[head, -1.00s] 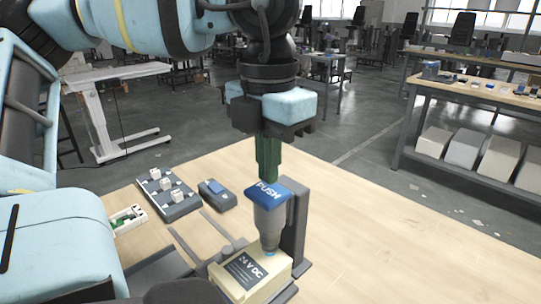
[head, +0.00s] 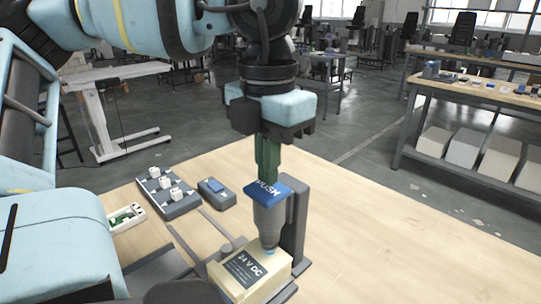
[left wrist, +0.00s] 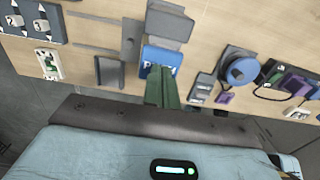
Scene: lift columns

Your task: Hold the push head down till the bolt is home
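The blue push head (head: 282,193), marked PUSH, tops a grey tapered driver body (head: 269,222) beside a dark upright post (head: 295,225). The driver's lower tip meets a cream box (head: 250,272) labelled 24 V DC, with a bit of blue at the tip. No bolt can be made out there. My left gripper (head: 267,178) points down with its green fingers together, their tips at the push head and covering part of its lettering. The left wrist view also shows the fingers (left wrist: 161,88) over the blue head (left wrist: 160,56). My right gripper is not in view.
On the wooden table (head: 400,240), a grey block with white switches (head: 168,192), a small grey box with a blue top (head: 216,193) and a white-and-green part (head: 126,217) lie to the left. The table's right side is clear. A shelf bench (head: 470,95) stands behind.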

